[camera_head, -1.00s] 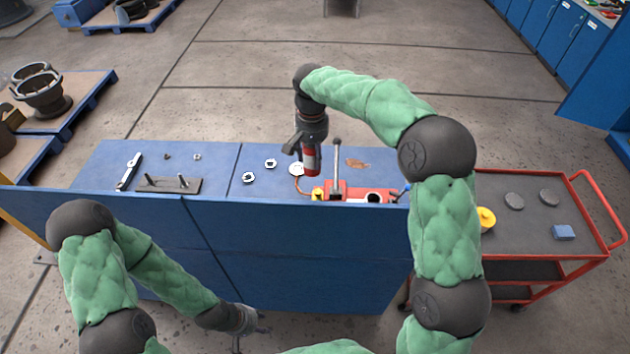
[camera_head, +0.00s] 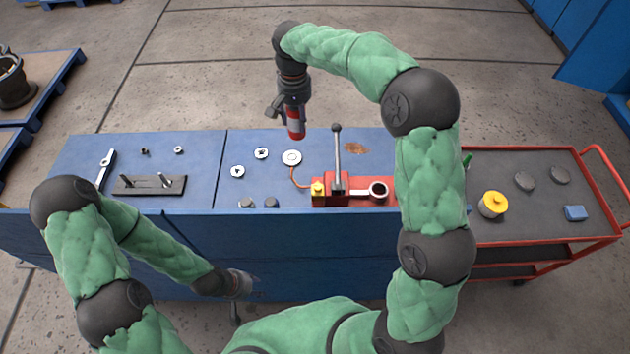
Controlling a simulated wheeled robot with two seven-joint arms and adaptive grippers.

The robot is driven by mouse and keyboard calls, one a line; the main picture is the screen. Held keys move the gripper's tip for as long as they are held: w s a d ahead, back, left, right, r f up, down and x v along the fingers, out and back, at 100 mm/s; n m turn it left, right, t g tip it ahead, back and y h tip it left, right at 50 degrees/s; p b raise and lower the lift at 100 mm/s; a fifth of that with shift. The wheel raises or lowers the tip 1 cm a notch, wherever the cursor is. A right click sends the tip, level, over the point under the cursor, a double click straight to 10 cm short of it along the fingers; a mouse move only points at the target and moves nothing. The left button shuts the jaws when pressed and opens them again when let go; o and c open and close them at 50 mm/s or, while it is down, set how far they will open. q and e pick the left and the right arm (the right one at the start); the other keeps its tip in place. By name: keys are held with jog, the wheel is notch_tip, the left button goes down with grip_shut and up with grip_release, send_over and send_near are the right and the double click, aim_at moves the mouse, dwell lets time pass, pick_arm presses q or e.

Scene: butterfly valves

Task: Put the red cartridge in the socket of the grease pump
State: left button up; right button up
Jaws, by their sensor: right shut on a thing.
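The red cartridge (camera_head: 296,126) hangs upright in my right gripper (camera_head: 292,108), which is shut on it above the back part of the blue bench. The grease pump (camera_head: 334,188) is a red block on the bench's front right, with an upright lever, a yellow cap and a thin hose. Its socket (camera_head: 379,188) is a round dark opening with a pale rim at the pump's right end. The cartridge is apart from the socket, up and to its left. My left gripper (camera_head: 250,296) is low in front of the bench; its fingers are too small and dark to read.
The bench (camera_head: 205,165) also carries a plate with two pins (camera_head: 150,185), a wrench (camera_head: 105,168) and several small fittings. A red cart (camera_head: 540,240) stands right, with a yellow spool (camera_head: 493,204) and a blue block (camera_head: 576,213).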

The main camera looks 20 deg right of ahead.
notch_tip(320, 180, down, 18)
jog(key=b, duration=2)
send_over(302, 196)
notch_tip(302, 196, down, 18)
jog(key=shift+f, duration=0.1)
jog(key=shift+f, duration=0.15)
jog(key=o, duration=1.3)
